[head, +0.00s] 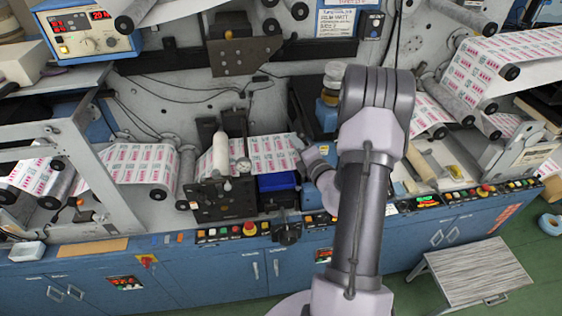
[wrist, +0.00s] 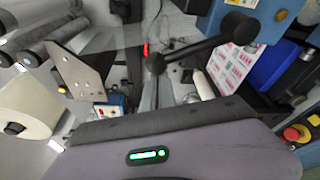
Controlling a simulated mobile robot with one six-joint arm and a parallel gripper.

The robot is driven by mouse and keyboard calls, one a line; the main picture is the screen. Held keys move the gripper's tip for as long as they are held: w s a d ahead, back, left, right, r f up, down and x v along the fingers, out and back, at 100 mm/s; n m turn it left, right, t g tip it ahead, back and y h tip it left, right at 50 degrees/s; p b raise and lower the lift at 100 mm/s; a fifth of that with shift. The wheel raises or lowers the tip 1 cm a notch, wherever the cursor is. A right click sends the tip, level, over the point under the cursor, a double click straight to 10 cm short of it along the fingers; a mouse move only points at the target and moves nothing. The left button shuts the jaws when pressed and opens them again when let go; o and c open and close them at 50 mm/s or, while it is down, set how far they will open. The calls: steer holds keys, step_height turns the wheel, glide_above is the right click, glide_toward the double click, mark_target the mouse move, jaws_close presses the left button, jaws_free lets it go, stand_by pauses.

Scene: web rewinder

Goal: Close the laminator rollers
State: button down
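The laminator unit has black side plates (head: 222,198) and stands left of my arm in the head view. The grey body of my gripper (wrist: 170,122) fills the bottom of the wrist view. Its fingertips are not clearly seen, and my arm hides it in the head view.
A blue box (head: 277,184) sits right of the laminator plates. An emergency stop (head: 250,228) and several buttons line the front ledge. A printed web (head: 140,163) runs at the left. A step stool (head: 475,272) stands on the green floor at the right.

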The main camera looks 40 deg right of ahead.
steer(key=shift+s+d+r+m+t+p, duration=0.15)
steer(key=shift+s+d+r+m+p, duration=0.2)
steer(key=shift+d, duration=0.2)
steer(key=shift+s+d+r+m+t+p, duration=0.15)
steer(key=shift+s+d+r+p, duration=0.1)
steer(key=shift+d+r, duration=0.2)
steer(key=shift+d, duration=0.1)
